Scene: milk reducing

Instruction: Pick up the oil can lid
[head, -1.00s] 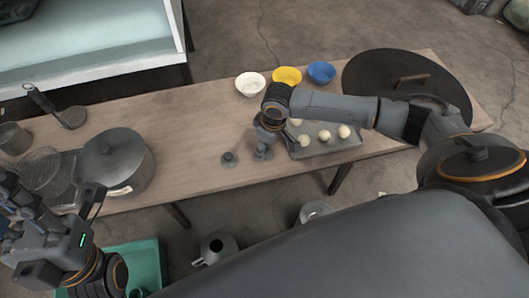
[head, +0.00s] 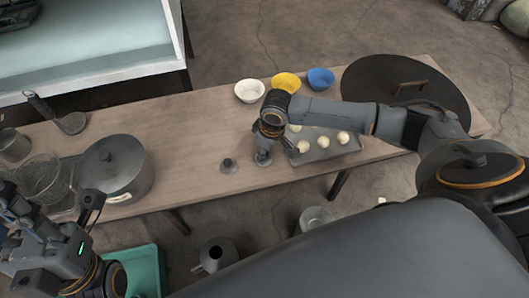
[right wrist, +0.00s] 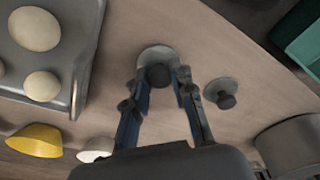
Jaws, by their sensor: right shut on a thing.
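Two small grey lids with dark knobs are on the wooden table. One lid (right wrist: 158,53) is between the fingers of my right gripper (right wrist: 160,82), which are shut on its knob; it also shows under the fingertips in the head view (head: 263,160). I cannot tell whether it still touches the table. The other lid (right wrist: 221,93) lies free beside it, to the left in the head view (head: 228,166). My left gripper (head: 88,212) is at the lower left, away from the lids; its finger opening is unclear.
A tray (head: 352,147) of pale round pieces is close to the right of my right gripper. White (head: 249,91), yellow (head: 286,82) and blue (head: 321,78) bowls stand behind. A lidded pot (head: 112,170) is left; a large dark lid (head: 375,75) is right.

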